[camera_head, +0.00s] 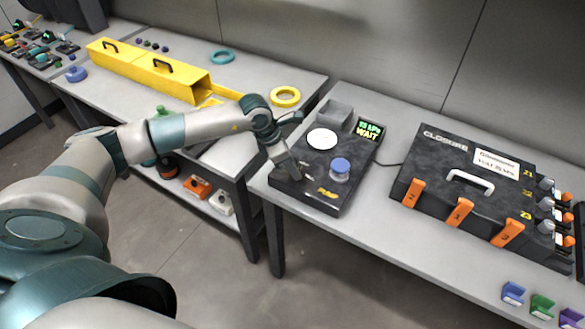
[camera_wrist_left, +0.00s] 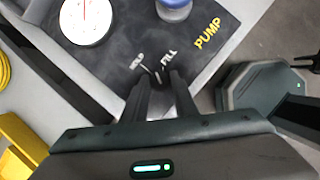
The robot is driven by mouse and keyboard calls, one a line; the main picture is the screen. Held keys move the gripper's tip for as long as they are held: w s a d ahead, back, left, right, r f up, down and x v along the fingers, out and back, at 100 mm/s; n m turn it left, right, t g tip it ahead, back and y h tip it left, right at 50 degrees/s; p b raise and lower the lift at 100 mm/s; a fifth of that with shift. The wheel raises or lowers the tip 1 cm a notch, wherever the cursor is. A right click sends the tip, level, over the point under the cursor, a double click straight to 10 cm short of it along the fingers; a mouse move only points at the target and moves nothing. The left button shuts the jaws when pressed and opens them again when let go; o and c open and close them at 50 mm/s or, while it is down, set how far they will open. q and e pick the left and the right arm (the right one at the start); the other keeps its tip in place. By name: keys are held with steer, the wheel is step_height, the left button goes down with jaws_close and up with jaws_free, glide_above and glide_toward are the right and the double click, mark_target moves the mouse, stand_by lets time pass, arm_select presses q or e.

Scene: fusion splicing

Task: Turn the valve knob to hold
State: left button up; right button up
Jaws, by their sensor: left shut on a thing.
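The black pump unit (camera_head: 350,187) sits at the left end of the right table. It carries a white round gauge (camera_head: 322,139), a blue round cap (camera_head: 340,168) and a green-lit display (camera_head: 368,130) reading WAIT. My left gripper (camera_head: 291,178) reaches down onto the unit's front left part. In the left wrist view, my left gripper's fingers (camera_wrist_left: 157,88) are close together beside the HOLD and FILL labels (camera_wrist_left: 153,62). They are shut on the valve knob, which is mostly hidden between them. The gauge (camera_wrist_left: 87,20) has a red needle pointing up in that view.
A black closure case (camera_head: 455,160) with orange latches stands right of the pump unit. A grey open box (camera_head: 334,112) is behind the gauge. A yellow case (camera_head: 150,70) and yellow ring (camera_head: 285,96) lie on the left table. A gap separates the tables.

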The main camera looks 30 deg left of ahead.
arm_select(q)
steer(key=n+b, duration=0.1)
steer(key=n, duration=0.1)
steer(key=n+t+y+b, duration=0.1)
steer(key=n, duration=0.1)
steer(key=shift+d+n+y+b, duration=0.15)
steer(key=shift+n+y+b, duration=0.15)
steer(key=shift+n+b, duration=0.1)
steer(key=shift+n, duration=0.3)
arm_select(e)
steer(key=f, duration=0.1)
steer(key=w+f, duration=0.1)
steer(key=w, duration=0.1)
steer(key=shift+w+a+f+t, duration=0.1)
steer(key=shift+a+f+t, duration=0.2)
steer(key=shift+f, duration=0.1)
arm_select(q)
steer(key=o, duration=1)
steer(key=shift+s, duration=0.1)
arm_select(e)
steer(key=shift+s, duration=0.2)
arm_select(q)
steer(key=shift+o, duration=0.2)
steer(key=shift+r, duration=0.1)
arm_select(e)
steer(key=shift+f, duration=0.1)
